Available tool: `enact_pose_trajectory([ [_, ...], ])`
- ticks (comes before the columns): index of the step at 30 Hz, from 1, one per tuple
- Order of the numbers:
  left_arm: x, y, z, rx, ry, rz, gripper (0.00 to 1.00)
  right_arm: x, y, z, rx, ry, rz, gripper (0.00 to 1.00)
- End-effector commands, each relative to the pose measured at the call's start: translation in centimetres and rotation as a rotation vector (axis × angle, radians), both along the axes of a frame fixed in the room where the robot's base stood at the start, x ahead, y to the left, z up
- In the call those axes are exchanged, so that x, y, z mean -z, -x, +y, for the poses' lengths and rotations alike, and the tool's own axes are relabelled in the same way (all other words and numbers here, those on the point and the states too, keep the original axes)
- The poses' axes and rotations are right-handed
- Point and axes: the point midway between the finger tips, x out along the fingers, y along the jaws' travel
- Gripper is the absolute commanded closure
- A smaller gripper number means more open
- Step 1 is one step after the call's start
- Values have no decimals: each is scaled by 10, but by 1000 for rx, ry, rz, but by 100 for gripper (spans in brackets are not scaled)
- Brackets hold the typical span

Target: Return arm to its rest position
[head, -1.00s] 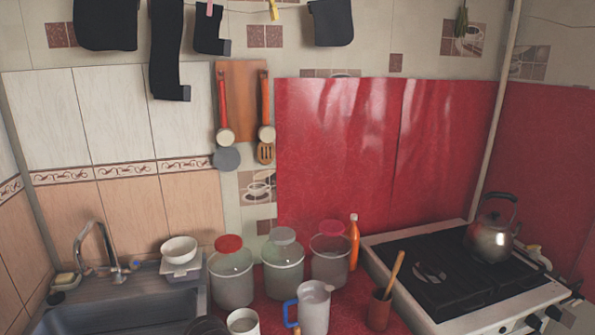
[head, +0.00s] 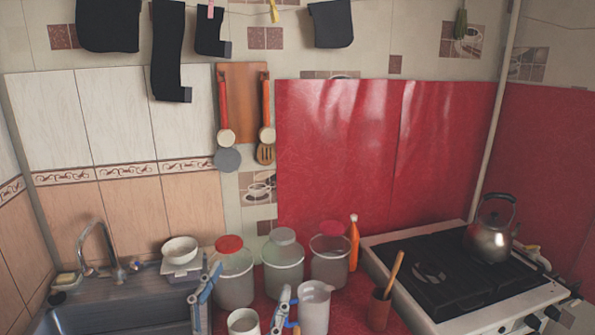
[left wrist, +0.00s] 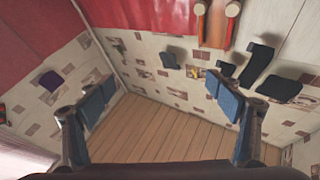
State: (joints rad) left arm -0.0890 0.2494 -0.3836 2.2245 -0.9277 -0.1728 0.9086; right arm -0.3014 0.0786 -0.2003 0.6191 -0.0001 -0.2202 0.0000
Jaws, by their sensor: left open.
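My left gripper (head: 248,283) has risen into the bottom of the head view, with its two blue-padded fingers spread wide apart and nothing between them. In the left wrist view my left gripper (left wrist: 166,92) is open and empty, facing the tiled walls and a wood-plank surface. My right gripper is not in view.
Several lidded jars (head: 283,262) stand on the red counter, with an orange bottle (head: 354,243) beside them. A white cup (head: 243,322) sits near the front. The sink (head: 120,318) is at left; the stove (head: 440,280) with a kettle (head: 489,238) is at right.

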Motion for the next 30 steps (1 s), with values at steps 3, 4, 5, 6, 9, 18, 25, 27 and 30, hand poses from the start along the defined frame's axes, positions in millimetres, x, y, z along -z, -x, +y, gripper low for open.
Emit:
enact_pose_trajectory([
  [3,59,-7,62,-211,43,236,16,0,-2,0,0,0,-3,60],
  [4,77,-5,75,-256,45,303,16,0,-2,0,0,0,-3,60],
  [5,96,-2,87,-297,45,373,16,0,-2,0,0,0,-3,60],
  [6,123,5,102,-344,40,472,16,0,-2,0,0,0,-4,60],
  [9,188,35,128,-426,5,725,16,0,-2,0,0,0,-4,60],
  [18,314,164,137,-392,-156,1331,16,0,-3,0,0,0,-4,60],
  [25,348,252,123,-248,-266,1623,16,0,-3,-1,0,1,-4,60],
  [27,366,253,121,-235,-280,1648,16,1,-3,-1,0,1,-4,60],
  [30,394,247,120,-236,-281,1655,16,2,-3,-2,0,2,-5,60],
])
